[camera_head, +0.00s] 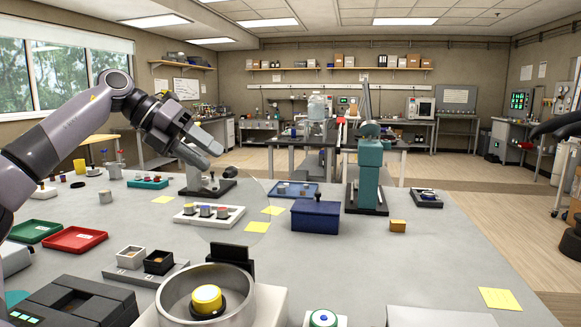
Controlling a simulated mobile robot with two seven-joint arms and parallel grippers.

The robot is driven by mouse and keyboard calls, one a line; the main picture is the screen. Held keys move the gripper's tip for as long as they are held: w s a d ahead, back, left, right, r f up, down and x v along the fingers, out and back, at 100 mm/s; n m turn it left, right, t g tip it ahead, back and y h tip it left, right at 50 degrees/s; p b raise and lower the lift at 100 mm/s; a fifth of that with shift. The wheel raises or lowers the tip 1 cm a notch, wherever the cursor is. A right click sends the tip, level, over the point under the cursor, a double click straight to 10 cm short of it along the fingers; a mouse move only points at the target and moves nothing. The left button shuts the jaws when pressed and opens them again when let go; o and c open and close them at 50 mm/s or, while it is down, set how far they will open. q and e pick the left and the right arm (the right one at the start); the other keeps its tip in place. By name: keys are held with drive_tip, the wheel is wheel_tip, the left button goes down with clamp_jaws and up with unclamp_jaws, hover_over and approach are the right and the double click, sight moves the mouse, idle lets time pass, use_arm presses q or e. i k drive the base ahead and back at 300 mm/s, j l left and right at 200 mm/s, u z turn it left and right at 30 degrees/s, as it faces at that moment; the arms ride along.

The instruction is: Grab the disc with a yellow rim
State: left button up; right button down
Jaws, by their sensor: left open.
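I cannot clearly make out a disc with a yellow rim. The plainest yellow round thing is a yellow-topped piece (207,299) on a black base inside a wide metal ring (245,312) at the front. A white round piece with a green rim and blue centre (323,318) is cut by the bottom edge. My left gripper (211,156) is open and empty, above the left part of the table and well behind the metal ring. My right gripper is not in view.

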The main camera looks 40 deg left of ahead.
sight(206, 299)
drive_tip(key=k+j, duration=0.8)
